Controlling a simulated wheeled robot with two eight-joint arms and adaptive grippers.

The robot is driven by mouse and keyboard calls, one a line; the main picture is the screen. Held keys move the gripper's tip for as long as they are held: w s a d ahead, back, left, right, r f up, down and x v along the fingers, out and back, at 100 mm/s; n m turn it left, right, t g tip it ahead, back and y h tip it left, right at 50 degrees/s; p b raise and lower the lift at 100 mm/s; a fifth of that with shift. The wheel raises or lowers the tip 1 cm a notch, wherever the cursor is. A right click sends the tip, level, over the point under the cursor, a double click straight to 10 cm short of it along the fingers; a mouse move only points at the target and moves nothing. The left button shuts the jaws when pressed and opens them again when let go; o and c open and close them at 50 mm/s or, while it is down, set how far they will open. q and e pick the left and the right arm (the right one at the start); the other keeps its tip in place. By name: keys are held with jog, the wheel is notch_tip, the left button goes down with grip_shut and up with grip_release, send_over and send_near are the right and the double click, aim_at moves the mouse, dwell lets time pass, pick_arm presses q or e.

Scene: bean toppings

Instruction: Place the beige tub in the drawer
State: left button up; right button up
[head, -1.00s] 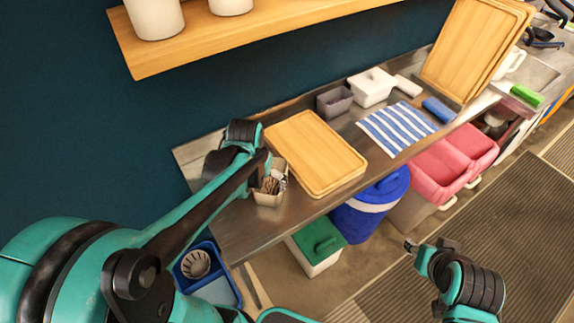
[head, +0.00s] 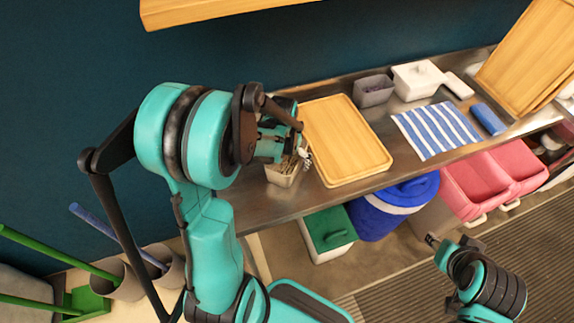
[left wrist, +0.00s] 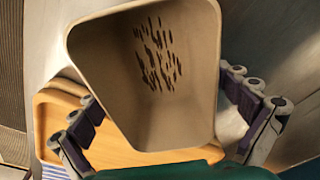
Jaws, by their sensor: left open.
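The beige tub (head: 280,180) stands on the metal counter, just left of the wooden board. In the left wrist view the tub (left wrist: 105,55) fills the middle, with several dark bean-like bits inside it. My left gripper (head: 294,152) is at the tub's upper part, partly hiding it. In the left wrist view its fingers are spread to either side of the tub, and I cannot tell whether they touch it. My right gripper (head: 434,241) is low at the right, away from the counter, too small to read. I cannot make out a drawer.
The wooden board (head: 345,140) lies right of the tub. Beyond it are a grey tub (head: 373,91), a white container (head: 418,80) and a striped cloth (head: 437,130). Below the counter stand a green-lidded bin (head: 327,230), a blue bin (head: 380,212) and pink bins (head: 475,185).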

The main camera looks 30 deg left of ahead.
pick_arm(q)
jog(key=shift+f, duration=0.2)
jog(key=c, duration=1.4)
